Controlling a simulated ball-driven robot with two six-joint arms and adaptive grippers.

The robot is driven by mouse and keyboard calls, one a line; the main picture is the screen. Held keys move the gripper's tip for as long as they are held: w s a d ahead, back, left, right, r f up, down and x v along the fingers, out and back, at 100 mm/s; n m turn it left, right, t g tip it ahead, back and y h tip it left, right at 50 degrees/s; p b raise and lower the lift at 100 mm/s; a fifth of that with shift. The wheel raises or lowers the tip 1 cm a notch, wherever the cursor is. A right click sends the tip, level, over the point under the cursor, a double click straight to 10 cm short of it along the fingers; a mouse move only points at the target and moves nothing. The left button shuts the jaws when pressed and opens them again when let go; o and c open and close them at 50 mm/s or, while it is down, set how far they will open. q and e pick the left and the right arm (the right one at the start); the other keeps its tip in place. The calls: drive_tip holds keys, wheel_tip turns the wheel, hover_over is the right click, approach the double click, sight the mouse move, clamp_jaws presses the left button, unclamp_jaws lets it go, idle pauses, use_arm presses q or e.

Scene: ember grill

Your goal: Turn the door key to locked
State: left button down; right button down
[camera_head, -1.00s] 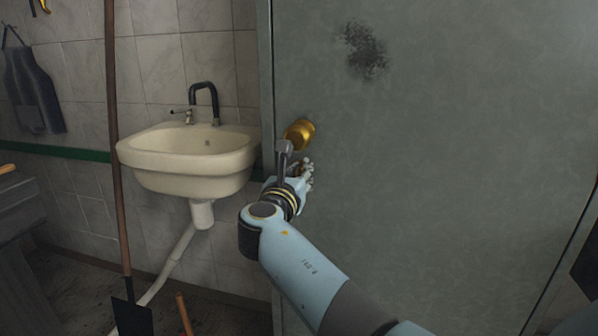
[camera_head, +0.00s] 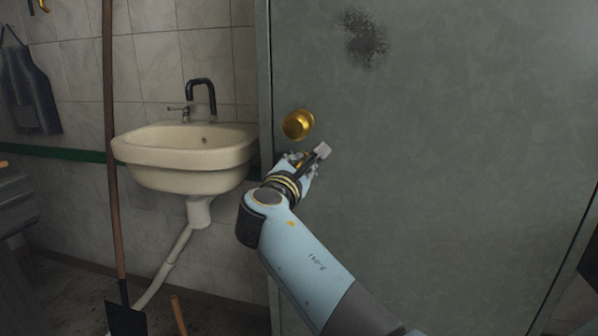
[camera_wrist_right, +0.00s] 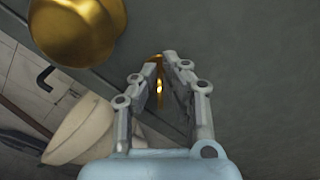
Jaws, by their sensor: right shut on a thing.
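The grey-green metal door (camera_head: 430,150) fills the right of the head view and has a round brass knob (camera_head: 297,124) near its left edge. The knob (camera_wrist_right: 78,28) also shows large at the upper left of the wrist view. My right gripper (camera_head: 302,161) is at the door just below the knob. In the wrist view its fingers (camera_wrist_right: 163,62) are shut on the small brass key (camera_wrist_right: 159,88), which shows as a thin golden strip between them. The key's far end and the lock are hidden by the fingers. My left gripper is not in view.
A cream sink (camera_head: 185,150) with a black tap (camera_head: 203,92) is on the tiled wall left of the door. A long-handled shovel (camera_head: 113,150) stands in front of it. An apron (camera_head: 32,92) hangs at far left. The door face right of my arm is clear.

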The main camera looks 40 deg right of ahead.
drive_tip(key=m+b, duration=0.3)
drive_tip(key=m, duration=0.2)
drive_tip(key=shift+d+f+m+b, duration=0.1)
drive_tip(key=shift+f+m+b, duration=0.2)
drive_tip(key=shift+f+b, duration=0.1)
drive_tip(key=m+b, duration=0.2)
drive_tip(key=shift+s+m, duration=0.1)
drive_tip(key=shift+m, duration=0.3)
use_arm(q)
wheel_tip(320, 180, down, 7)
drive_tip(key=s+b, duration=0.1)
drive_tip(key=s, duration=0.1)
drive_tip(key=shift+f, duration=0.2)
use_arm(e)
drive_tip(key=shift+m, duration=0.8)
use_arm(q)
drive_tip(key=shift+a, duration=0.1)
use_arm(e)
drive_tip(key=c, duration=1.5)
unclamp_jaws()
